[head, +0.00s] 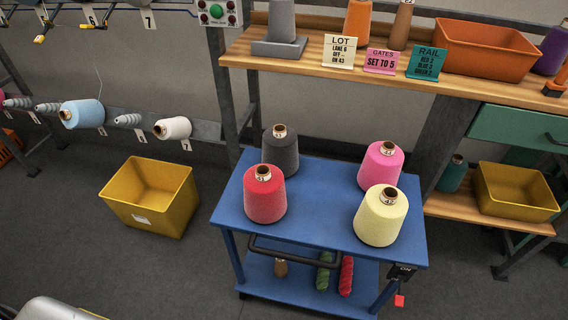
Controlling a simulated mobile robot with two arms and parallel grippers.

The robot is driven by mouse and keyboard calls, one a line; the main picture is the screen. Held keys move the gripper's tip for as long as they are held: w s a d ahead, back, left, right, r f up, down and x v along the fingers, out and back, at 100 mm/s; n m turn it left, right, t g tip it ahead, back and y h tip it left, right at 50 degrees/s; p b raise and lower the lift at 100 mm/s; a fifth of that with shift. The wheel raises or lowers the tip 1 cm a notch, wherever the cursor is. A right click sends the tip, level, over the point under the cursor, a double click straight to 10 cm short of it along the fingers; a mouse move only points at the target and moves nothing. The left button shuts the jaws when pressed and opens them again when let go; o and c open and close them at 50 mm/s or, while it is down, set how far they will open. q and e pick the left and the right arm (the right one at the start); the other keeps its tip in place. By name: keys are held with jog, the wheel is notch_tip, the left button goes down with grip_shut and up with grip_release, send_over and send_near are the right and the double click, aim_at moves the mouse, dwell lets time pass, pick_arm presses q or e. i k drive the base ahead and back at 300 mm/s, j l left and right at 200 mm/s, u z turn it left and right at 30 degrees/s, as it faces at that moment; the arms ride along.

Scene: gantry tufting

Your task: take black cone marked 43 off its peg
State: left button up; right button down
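A black, charcoal-looking cone (281,155) stands upright at the back left of the blue cart's top (318,205). Its tube top shows a small white label, too small to read for certain. The red cone (265,200) stands in front of it and hides part of its lower left side. Any peg under the black cone is hidden by the cone itself. Neither of my grippers is in the head view.
A pink cone (380,168) and a pale yellow cone (381,217) stand on the cart's right side. A yellow bin (150,200) sits on the floor to the left. A wooden shelf (300,55) with sign cards runs behind the cart. The cart top's middle is clear.

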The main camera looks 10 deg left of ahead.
aim_at(279, 142)
jog(key=i+j+u, duration=0.15)
jog(key=j, duration=0.25)
jog(key=i+j+u, duration=0.15)
jog(key=j, duration=0.3)
jog(key=i+j+u, duration=0.2)
jog(key=j, duration=0.2)
jog(key=k, duration=0.1)
